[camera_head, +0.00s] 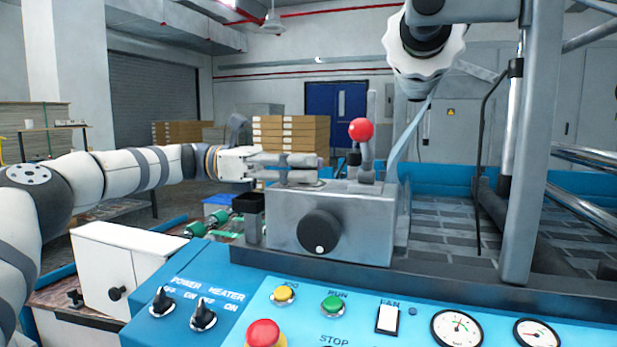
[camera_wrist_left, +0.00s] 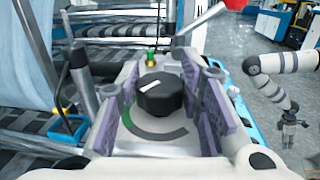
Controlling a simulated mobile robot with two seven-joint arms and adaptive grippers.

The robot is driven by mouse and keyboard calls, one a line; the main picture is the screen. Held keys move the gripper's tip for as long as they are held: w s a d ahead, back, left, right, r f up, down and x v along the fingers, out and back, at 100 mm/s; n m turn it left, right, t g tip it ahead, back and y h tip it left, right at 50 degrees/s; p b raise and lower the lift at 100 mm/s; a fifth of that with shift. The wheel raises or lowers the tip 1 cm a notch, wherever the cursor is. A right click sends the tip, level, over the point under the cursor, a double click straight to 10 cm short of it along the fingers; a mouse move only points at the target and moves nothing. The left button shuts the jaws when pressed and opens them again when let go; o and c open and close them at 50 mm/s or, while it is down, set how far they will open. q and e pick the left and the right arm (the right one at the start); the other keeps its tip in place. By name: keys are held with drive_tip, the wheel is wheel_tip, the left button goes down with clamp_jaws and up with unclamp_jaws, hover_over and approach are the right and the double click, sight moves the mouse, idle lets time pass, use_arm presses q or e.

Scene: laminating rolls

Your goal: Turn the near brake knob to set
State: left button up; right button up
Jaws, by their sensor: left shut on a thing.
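The near brake knob (camera_wrist_left: 156,94) is black with a white pointer line. My left gripper (camera_head: 318,167) reaches in from the left above the grey box (camera_head: 285,208). Its purple-grey finger pads (camera_wrist_left: 164,105) stand on both sides of the knob, shut on it. In the head view the fingers hide this knob. My right gripper (camera_wrist_left: 290,128) seems to show small in the left wrist view, too small to read its state.
A red-ball lever (camera_head: 361,130) rises beside the fingers. Another black knob (camera_head: 320,232) with a white dot is on the box front. The blue control panel (camera_head: 240,315) carries switches and buttons. A white scalloped handwheel (camera_head: 427,50) and a grey post (camera_head: 530,150) stand to the right.

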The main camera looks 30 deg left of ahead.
use_arm(q)
drive_tip(key=shift+d+f+m+g+h+b, duration=0.1)
drive_tip(key=shift+f+m+g+h+b, duration=0.15)
drive_tip(key=shift+g, duration=0.35)
drive_tip(key=shift+f+m+g+h+b, duration=0.1)
drive_tip(key=shift+m+g+h+b, duration=0.1)
drive_tip(key=shift+m+g, duration=0.3)
use_arm(e)
drive_tip(key=shift+s+f+g, duration=0.3)
drive_tip(key=shift+s+f, duration=0.4)
drive_tip(key=shift+f, duration=0.05)
use_arm(q)
drive_tip(key=o, duration=0.9)
drive_tip(key=shift+o, duration=1.4)
drive_tip(key=shift+d+r, duration=0.1)
drive_tip(key=shift+r, duration=0.1)
drive_tip(key=shift+r, duration=0.1)
